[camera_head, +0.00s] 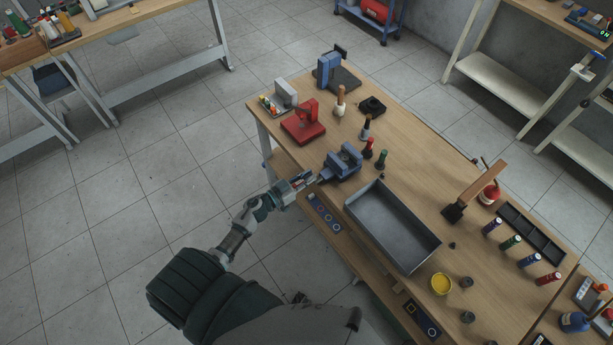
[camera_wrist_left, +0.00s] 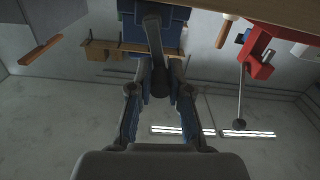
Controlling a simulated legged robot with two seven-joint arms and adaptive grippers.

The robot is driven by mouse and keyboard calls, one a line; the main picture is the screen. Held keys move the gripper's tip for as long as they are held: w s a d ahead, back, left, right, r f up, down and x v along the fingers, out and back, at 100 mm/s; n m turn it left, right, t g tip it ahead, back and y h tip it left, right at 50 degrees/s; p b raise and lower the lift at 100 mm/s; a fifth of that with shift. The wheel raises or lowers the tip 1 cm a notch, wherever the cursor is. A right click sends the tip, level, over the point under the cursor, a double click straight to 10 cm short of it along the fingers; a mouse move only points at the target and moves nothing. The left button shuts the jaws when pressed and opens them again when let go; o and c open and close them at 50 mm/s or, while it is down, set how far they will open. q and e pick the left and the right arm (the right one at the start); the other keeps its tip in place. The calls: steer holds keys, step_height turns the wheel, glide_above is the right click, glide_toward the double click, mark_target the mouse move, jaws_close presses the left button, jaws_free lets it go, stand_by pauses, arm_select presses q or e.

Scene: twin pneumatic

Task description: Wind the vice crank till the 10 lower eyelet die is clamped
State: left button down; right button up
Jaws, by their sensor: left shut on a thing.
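The blue vice (camera_head: 344,162) stands at the near left edge of the wooden bench. In the wrist view the vice body (camera_wrist_left: 125,32) is at the top, with the dark vice crank (camera_wrist_left: 155,50) hanging down from it. My left gripper (camera_head: 309,179) is at the vice's near side, beyond the bench edge. In the wrist view its fingers (camera_wrist_left: 158,90) are shut on the lower end of the crank. The 10 lower eyelet die cannot be made out between the vice jaws. My right gripper is not in view.
A grey tray (camera_head: 393,226) lies right of the vice. A red press (camera_head: 303,123) and a blue press (camera_head: 329,70) stand behind it. The floor left of the bench is clear.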

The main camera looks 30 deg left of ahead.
arm_select(q)
steer(key=shift+d, duration=0.15)
steer(key=shift+a, duration=0.25)
steer(key=shift+f+m+p, duration=0.1)
steer(key=shift+m+p, duration=0.2)
steer(key=shift+m, duration=0.6)
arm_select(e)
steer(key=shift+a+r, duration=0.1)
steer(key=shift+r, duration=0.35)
arm_select(q)
steer(key=shift+s+d+m, duration=0.15)
steer(key=shift+d+m, duration=0.05)
steer(key=shift+m, duration=0.3)
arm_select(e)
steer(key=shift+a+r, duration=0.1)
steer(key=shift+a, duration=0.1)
